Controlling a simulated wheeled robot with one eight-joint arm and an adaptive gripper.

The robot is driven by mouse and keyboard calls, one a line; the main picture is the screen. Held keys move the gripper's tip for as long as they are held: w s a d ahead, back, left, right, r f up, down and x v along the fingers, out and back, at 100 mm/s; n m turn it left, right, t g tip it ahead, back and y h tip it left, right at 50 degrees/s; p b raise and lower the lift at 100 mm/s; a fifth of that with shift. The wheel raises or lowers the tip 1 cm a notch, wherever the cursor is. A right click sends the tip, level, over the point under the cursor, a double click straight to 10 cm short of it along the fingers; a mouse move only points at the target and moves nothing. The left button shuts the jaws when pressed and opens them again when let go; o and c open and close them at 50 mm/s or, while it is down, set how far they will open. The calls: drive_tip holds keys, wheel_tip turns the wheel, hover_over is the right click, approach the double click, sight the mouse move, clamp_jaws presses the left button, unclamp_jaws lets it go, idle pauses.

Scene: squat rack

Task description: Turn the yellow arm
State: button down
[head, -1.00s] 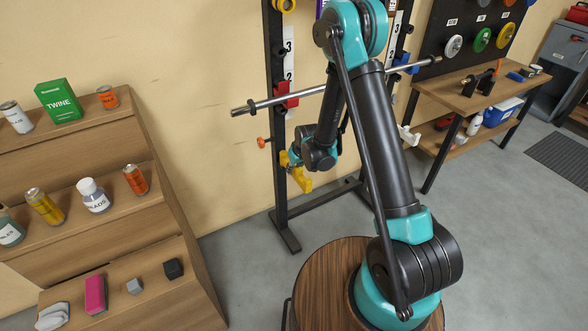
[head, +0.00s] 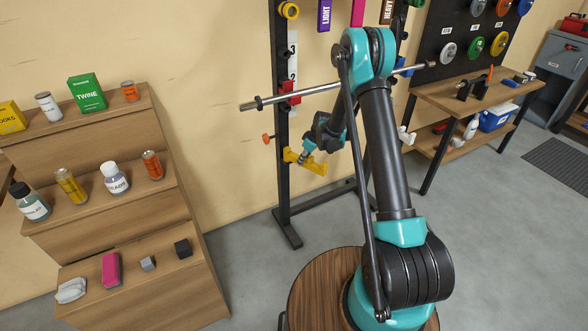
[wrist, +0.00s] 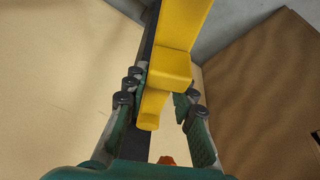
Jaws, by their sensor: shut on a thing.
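The yellow arm (head: 313,166) is fixed to the dark left post of the rack, low down, and sticks out to the right in the head view. In the wrist view the yellow arm (wrist: 183,30) runs up the middle, with a square block and a thinner rounded end coming toward me. My gripper (head: 303,157) is at the yellow arm near the post, partly covering it. The exact contact is hard to see.
A steel bar (head: 330,89) lies across the rack above my gripper, on a red holder (head: 290,92). An orange knob (head: 267,138) sits left of the post. A stepped wooden shelf (head: 130,215) with goods stands left. A workbench (head: 470,97) is at right.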

drive_tip(key=w+n+g, duration=0.4)
drive_tip(key=w+n, duration=0.6)
drive_tip(key=n, duration=0.3)
drive_tip(key=shift+d+g, duration=0.15)
drive_tip(key=shift+g, duration=0.25)
drive_tip(key=c, duration=1.2)
unclamp_jaws()
